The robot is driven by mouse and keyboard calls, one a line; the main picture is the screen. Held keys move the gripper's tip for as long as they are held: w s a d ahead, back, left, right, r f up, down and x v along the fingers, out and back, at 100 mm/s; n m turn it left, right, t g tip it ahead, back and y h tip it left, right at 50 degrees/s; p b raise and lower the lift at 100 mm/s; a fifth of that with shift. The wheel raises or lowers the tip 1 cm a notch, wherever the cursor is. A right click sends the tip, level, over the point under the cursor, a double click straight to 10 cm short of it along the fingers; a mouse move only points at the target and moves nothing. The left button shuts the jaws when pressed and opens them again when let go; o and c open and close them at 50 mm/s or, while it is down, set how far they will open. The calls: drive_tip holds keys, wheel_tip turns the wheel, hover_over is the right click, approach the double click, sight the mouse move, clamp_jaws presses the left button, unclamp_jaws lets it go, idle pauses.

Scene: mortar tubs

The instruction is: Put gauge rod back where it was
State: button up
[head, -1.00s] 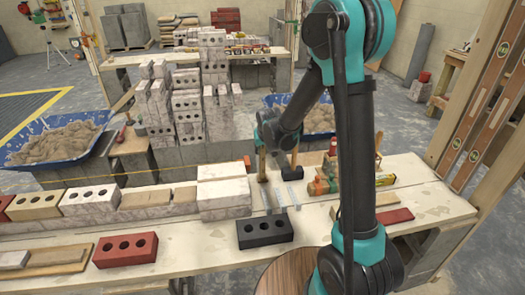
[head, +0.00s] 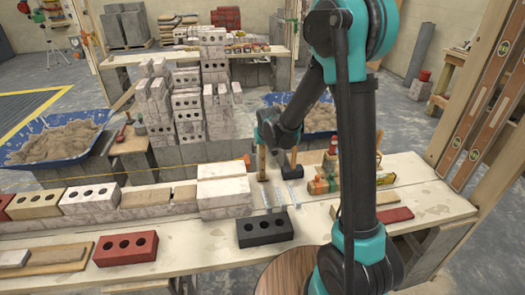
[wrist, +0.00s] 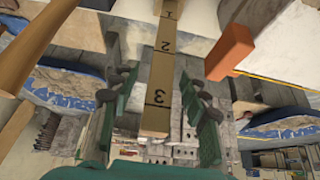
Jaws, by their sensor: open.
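The gauge rod is a pale wooden bar with black marks 1, 2 and 3. In the wrist view the gauge rod (wrist: 160,85) runs down the middle, between the two fingers of my gripper (wrist: 156,100). The fingers are open, with a visible gap on each side of the rod. In the head view the rod (head: 262,163) seems to stand on the bench, right of the white block stack, below my arm's end. My fingers are hard to make out there. The rod's far end is cut off in the wrist view.
An orange block (wrist: 230,52) is close beside the rod. A hammer (head: 293,165) stands to its right. White blocks (head: 223,190) are to its left, and a black brick (head: 265,230) lies in front. A level and other tools (head: 325,183) lie farther right.

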drive_tip(key=v, duration=1.1)
drive_tip(key=s+d+f+m, duration=0.1)
drive_tip(key=s+d+f, duration=0.3)
drive_tip(key=s+d, duration=0.5)
drive_tip(key=s+d+f+m+g+h, duration=0.1)
drive_tip(key=s+d+f, duration=0.3)
drive_tip(key=s+d, duration=0.6)
drive_tip(key=s, duration=0.5)
drive_tip(key=shift+s+g, duration=0.3)
drive_tip(key=shift+s, duration=0.05)
